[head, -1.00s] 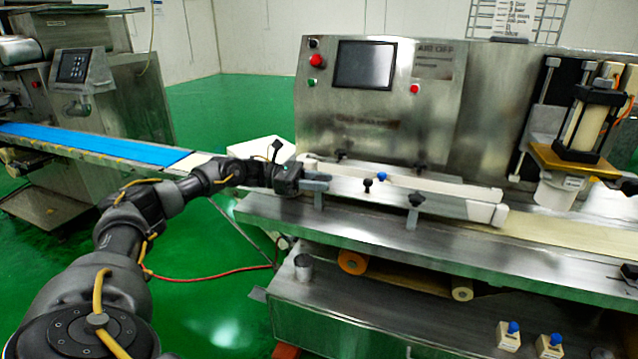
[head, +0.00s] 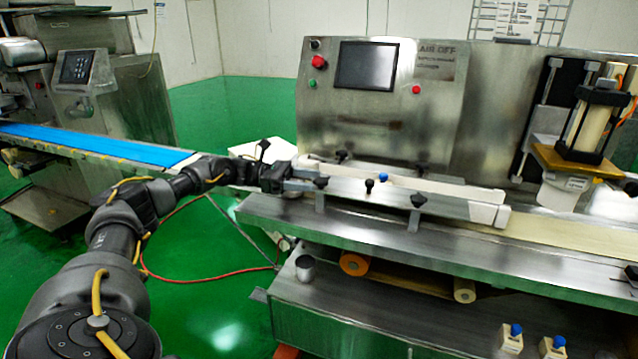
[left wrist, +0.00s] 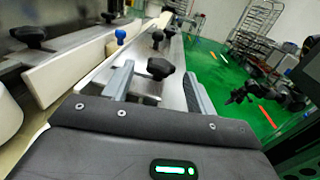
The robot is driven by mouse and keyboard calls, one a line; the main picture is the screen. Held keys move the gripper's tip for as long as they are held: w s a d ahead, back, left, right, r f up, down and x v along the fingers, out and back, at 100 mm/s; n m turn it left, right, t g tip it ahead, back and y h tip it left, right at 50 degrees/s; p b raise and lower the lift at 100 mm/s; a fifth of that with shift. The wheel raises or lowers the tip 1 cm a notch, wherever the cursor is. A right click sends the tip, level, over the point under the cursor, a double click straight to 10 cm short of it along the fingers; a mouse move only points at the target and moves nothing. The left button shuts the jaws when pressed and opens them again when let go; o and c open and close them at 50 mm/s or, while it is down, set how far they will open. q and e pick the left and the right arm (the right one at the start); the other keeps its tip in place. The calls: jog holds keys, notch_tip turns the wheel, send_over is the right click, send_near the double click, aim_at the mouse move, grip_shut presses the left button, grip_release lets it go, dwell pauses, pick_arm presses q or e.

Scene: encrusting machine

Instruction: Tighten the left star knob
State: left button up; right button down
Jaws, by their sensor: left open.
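The left star knob (head: 321,182) is black and stands on the left end of the front guide rail. It also shows in the left wrist view (left wrist: 160,68), between and slightly beyond the two fingertips. My left gripper (head: 309,185) reaches in from the left along the rail. In the left wrist view my left gripper (left wrist: 159,72) is open, with one grey finger on each side of the knob and visible gaps. Whether anything touches cannot be told. A dark jointed shape at the right of the left wrist view may be my right arm; its jaws are unclear.
Farther along the rail are a small black knob (head: 369,186), a blue knob (head: 383,177) and the right star knob (head: 418,200). A white rear guide (head: 430,184) runs behind. The control panel (head: 366,66) rises at the back. The steel front ledge (head: 330,226) is clear.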

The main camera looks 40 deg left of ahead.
pick_arm(q)
jog(key=v, duration=0.6)
jog(key=shift+s+a, duration=0.25)
jog(key=shift+a, duration=0.1)
pick_arm(e)
jog(key=shift+s+d+r, duration=0.1)
jog(key=shift+s+r, duration=0.1)
jog(key=shift+r, duration=0.45)
pick_arm(q)
jog(key=shift+r, duration=0.1)
pick_arm(e)
jog(key=shift+w, duration=0.1)
